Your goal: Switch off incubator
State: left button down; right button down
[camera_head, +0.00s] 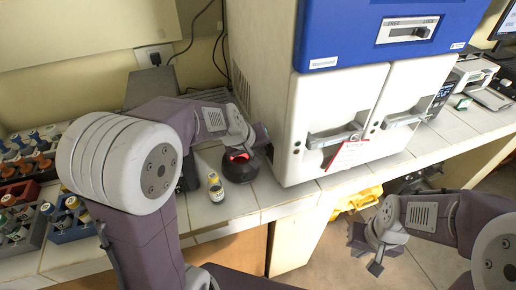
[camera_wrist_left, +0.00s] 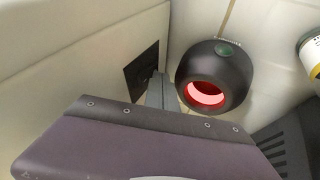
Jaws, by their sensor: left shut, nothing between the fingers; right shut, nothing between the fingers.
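The incubator (camera_head: 335,100) is a large white cabinet with a blue top and two doors with grey handles, at the centre right of the head view. In the left wrist view, a dark square panel (camera_wrist_left: 141,70) is set in a pale wall. My left gripper (camera_head: 260,135) is shut and empty, beside the incubator's left side. In the left wrist view its fingers (camera_wrist_left: 160,88) reach the panel's right edge and cover part of it; I cannot tell whether they touch. My right gripper (camera_head: 368,248) is shut and empty, low in front of the bench.
A black round device (camera_head: 239,165) with a red-glowing opening stands close under my left gripper; it also shows in the left wrist view (camera_wrist_left: 215,62). A yellow-labelled bottle (camera_head: 216,188) stands beside it. Racks of bottles (camera_head: 30,195) are at the left.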

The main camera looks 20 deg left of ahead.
jog(key=shift+r, duration=0.15)
jog(key=shift+r+p, duration=0.6)
jog(key=shift+p, duration=0.15)
jog(key=shift+r, duration=0.1)
